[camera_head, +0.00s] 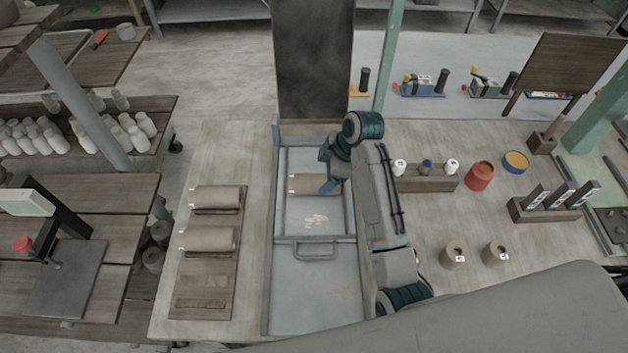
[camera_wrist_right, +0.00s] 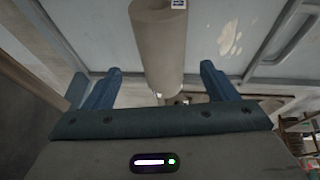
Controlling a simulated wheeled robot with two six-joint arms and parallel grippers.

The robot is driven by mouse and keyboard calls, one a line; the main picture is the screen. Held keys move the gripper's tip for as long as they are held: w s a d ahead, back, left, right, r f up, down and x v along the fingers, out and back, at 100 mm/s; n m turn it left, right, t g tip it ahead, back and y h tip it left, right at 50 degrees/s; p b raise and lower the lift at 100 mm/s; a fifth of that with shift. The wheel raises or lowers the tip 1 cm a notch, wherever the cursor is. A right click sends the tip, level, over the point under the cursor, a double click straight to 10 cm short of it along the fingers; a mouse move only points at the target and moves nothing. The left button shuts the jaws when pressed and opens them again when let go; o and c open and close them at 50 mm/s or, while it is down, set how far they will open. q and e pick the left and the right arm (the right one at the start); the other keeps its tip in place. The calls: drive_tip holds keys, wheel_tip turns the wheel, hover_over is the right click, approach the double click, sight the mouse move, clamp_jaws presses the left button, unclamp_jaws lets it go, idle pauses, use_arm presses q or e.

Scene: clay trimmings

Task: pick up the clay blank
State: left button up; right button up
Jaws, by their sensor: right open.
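A grey-brown clay blank (camera_head: 306,184), a cylinder with a small white tag at one end, lies in the metal tray (camera_head: 281,215). My right gripper (camera_head: 331,182) is over the blank's right part and hides some of it. In the right wrist view the blank (camera_wrist_right: 158,45) extends between the two blue fingers of the right gripper (camera_wrist_right: 160,75), which are open with a gap on each side. Two similar cylinders, an upper one (camera_head: 215,198) and a lower one (camera_head: 207,239), lie on a wooden board at the left. My left gripper is not in view.
Pale clay scraps (camera_head: 315,220) lie in the tray, which has a handle (camera_head: 316,254) below them. A dark upright panel (camera_head: 313,65) stands behind. A red pot (camera_head: 480,176), a wooden bottle rack (camera_head: 428,184) and small jars stand at the right.

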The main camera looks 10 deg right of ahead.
sight(319, 179)
drive_tip(key=shift+a+f+p, duration=0.2)
drive_tip(key=shift+f+p, duration=0.1)
drive_tip(key=shift+p, duration=0.05)
drive_tip(key=p+x, duration=0.2)
drive_tip(key=x, duration=0.1)
drive_tip(key=shift+s+a+f, duration=0.1)
drive_tip(key=shift+f, duration=0.2)
drive_tip(key=shift+a+f, duration=0.15)
drive_tip(key=shift+f, duration=0.35)
drive_tip(key=c, duration=1.4)
drive_tip(key=shift+c, duration=0.4)
drive_tip(key=shift+r, duration=0.15)
